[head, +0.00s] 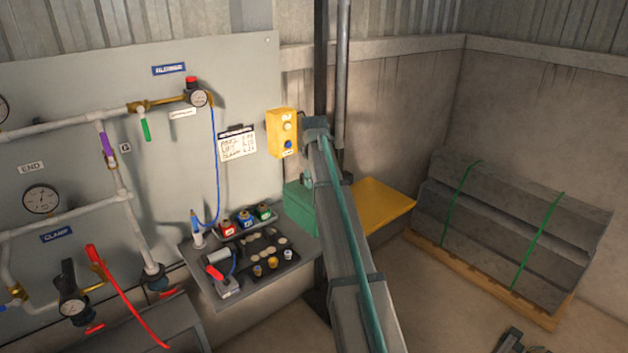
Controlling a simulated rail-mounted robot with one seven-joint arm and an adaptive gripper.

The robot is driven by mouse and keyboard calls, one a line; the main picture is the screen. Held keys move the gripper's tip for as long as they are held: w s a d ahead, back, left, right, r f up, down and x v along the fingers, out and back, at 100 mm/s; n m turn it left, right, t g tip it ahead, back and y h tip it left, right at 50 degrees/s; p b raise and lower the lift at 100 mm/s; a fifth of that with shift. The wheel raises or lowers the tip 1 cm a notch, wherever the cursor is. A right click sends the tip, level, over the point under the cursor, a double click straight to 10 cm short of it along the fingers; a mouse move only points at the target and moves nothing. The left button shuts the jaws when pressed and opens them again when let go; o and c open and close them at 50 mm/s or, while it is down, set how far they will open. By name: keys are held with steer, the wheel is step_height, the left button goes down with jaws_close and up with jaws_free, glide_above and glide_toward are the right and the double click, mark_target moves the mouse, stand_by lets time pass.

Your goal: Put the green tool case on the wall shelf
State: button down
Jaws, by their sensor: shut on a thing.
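The green tool case (299,207) shows in the head view just left of my arm, by the right end of the grey bench. My arm hides its right part. It seems raised, but what supports it cannot be seen. My arm rises from the bottom to a grey joint near the yellow wall box. My gripper's fingers are hidden behind the arm, so their hold on the case does not show. A flat yellow top (385,204), possibly the wall shelf, lies right of the arm, its left part hidden.
A grey bench (207,266) left of the arm holds small cans, discs and a red-handled tool. A yellow button box (282,133) hangs on the panel above the case. Pipes and gauges cover the left. A strapped grey stack (505,235) stands on a pallet at right.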

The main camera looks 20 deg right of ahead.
steer(key=w+f, duration=0.1)
steer(key=w+f+p, duration=0.1)
steer(key=w+f, duration=0.2)
steer(key=f, duration=0.1)
steer(key=shift+w+d, duration=0.2)
steer(key=shift+d, duration=0.15)
steer(key=shift+s+p+x, duration=0.15)
steer(key=shift+p+x, duration=0.2)
steer(key=shift+x, duration=0.55)
steer(key=shift+s+p+x, duration=0.2)
steer(key=shift+p+x, duration=0.15)
steer(key=shift+x, duration=0.55)
steer(key=shift+f, duration=0.2)
steer(key=c, duration=1.2)
jaws_free()
steer(key=shift+s, duration=0.1)
steer(key=b+v, duration=0.2)
steer(key=v, duration=1)
steer(key=shift+b, duration=0.4)
